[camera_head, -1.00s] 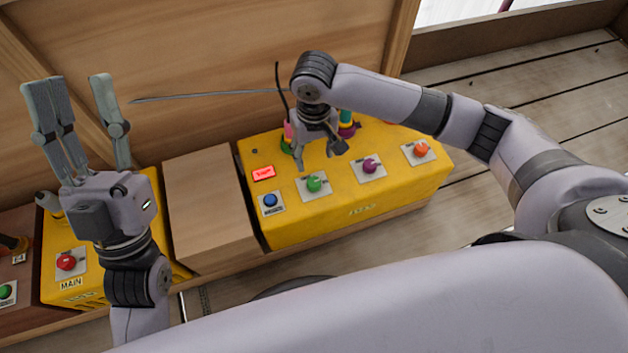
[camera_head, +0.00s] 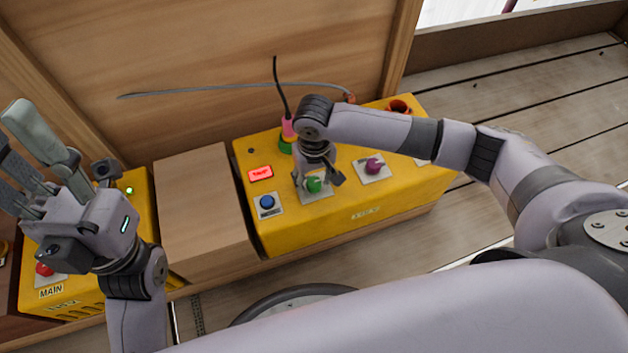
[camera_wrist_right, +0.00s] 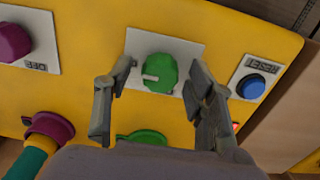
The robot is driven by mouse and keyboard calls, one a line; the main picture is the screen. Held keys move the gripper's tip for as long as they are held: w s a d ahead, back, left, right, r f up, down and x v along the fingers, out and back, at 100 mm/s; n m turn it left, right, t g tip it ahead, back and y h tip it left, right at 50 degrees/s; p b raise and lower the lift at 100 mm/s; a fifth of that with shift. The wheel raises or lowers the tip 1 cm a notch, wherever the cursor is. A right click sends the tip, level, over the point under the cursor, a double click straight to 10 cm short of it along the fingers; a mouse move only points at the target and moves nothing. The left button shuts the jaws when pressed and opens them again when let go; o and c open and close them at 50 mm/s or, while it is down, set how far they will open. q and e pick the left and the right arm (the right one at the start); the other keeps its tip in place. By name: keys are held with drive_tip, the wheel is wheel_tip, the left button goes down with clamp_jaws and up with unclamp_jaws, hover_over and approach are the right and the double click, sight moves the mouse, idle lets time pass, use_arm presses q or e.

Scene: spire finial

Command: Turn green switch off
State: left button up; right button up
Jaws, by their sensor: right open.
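The green switch (camera_head: 314,184) is a round knob with a white pointer line, on a white plate on the yellow box (camera_head: 375,212). In the right wrist view the green switch (camera_wrist_right: 160,73) sits between the fingers of my right gripper (camera_wrist_right: 160,98). The fingers are apart, one on each side; I cannot tell whether either touches the knob. In the head view my right gripper (camera_head: 318,182) is over the knob from above. My left gripper (camera_head: 25,165) is raised at the left, its fingers spread apart and empty.
A blue button (camera_head: 267,202) and a lit red sign (camera_head: 261,173) are left of the green switch. A purple knob (camera_head: 374,166) is to its right. A wooden block (camera_head: 200,200) stands between the yellow boxes. Cables rise behind the box.

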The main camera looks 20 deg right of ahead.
drive_tip(key=shift+c, duration=0.2)
drive_tip(key=c, duration=1.1)
